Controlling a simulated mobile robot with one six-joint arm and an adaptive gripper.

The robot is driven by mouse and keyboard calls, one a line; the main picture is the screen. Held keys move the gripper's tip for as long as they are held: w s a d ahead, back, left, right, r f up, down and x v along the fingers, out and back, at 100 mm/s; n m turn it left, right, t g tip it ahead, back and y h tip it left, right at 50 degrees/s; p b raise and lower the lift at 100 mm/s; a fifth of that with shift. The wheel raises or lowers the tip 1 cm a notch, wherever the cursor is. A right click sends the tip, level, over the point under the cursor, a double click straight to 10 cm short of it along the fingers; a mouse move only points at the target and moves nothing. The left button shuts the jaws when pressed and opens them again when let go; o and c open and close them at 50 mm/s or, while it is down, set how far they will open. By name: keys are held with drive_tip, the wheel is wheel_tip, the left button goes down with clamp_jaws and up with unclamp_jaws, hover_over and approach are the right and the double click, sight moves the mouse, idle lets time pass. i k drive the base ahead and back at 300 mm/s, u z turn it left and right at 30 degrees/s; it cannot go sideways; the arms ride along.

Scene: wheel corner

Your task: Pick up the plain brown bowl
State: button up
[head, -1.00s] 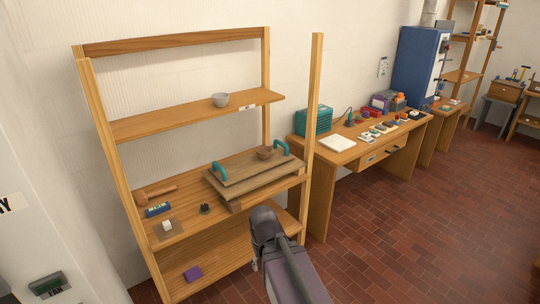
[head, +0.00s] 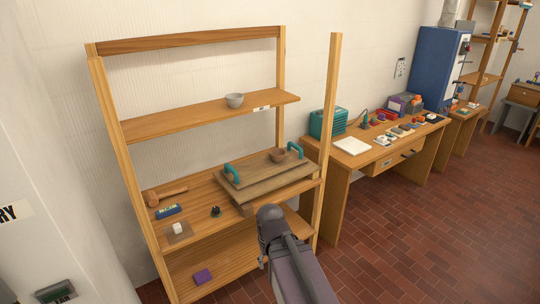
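The plain brown bowl (head: 278,156) is small and sits upright on the shelf's middle level, on or just behind a wooden board (head: 262,176) with two teal handles. I cannot tell exactly what it rests on. My arm reaches up from the bottom of the head view, in front of the shelf. Its dark end is below and in front of the board, apart from the bowl. My gripper's fingers do not show, so I cannot see whether they are open or shut.
A grey bowl (head: 235,100) stands on the upper shelf (head: 200,118). A wooden mallet (head: 166,195), a blue box (head: 168,211) and a small dark item (head: 215,211) lie left of the board. A shelf post (head: 330,150) rises right of the bowl. A workbench (head: 345,165) stands further right.

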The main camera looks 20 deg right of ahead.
sight(277, 154)
drive_tip(key=i, duration=1.5)
drive_tip(key=z, duration=0.05)
